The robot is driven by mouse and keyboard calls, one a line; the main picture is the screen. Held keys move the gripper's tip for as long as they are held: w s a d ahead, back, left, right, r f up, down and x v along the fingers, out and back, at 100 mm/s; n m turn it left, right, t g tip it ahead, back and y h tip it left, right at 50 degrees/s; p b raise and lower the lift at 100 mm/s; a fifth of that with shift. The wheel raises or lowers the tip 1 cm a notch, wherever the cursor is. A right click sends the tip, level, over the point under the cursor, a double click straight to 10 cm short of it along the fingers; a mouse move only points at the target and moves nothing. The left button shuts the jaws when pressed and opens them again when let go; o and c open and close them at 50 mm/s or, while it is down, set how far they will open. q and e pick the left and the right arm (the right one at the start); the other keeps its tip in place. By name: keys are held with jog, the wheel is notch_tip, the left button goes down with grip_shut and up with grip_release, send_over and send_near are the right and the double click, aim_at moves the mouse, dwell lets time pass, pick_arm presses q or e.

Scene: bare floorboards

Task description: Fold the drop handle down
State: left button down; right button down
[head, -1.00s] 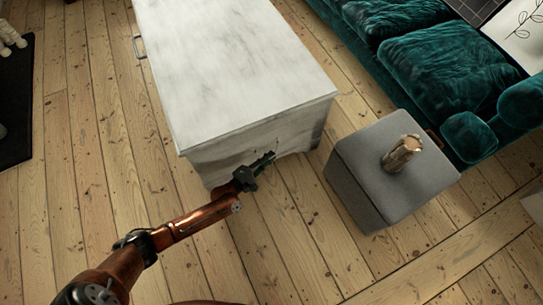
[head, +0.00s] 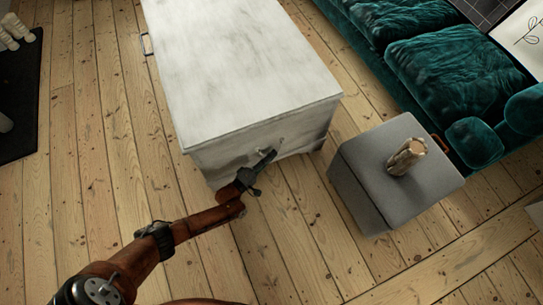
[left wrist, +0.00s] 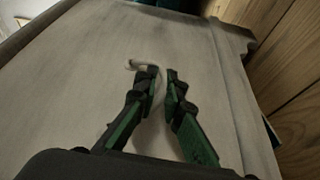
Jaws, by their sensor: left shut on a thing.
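A large white chest (head: 245,65) with a worn, marbled surface stands on the floorboards. Its drop handle is a small pale curved bar (left wrist: 131,65) on the near face, with one end showing beside the fingertips in the left wrist view. A bit of this handle (head: 281,142) also shows in the head view. My left gripper (head: 267,156), dark with green fingers, reaches that face. In the left wrist view its fingertips (left wrist: 161,75) are close together on the handle, which they partly hide. The handle's exact tilt is hard to tell. My right gripper is not in view.
Another handle (head: 146,44) is on the chest's far left side. A grey cube stool (head: 355,188) with a wooden piece (head: 406,157) on top stands to the right. A green velvet sofa (head: 440,65) is behind it.

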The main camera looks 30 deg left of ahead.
pick_arm(q)
jog(key=shift+a, duration=0.2)
jog(key=c, duration=2.1)
grip_release()
jog(key=shift+s, duration=0.1)
jog(key=v, duration=1.1)
jog(key=shift+s, duration=0.4)
jog(key=shift+f, duration=0.1)
